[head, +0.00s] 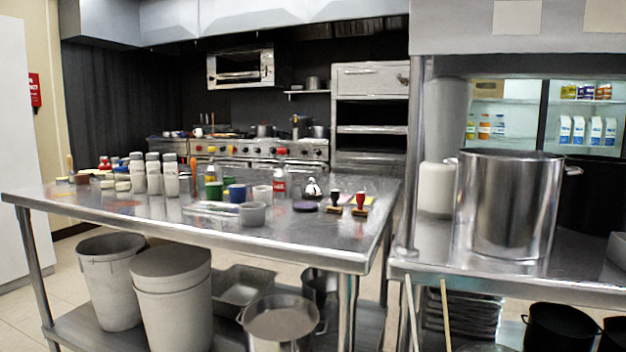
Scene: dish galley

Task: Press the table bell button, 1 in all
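A small silvery dome (312,188), which looks like the table bell, stands on the steel table (300,238) toward its right side in the head view. Its button is too small to make out clearly. A dark round disc (305,207) lies just in front of it. My gripper is not in view.
A large steel pot (508,205) stands on the right counter. Bins (172,300) stand on the table's lower shelf.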

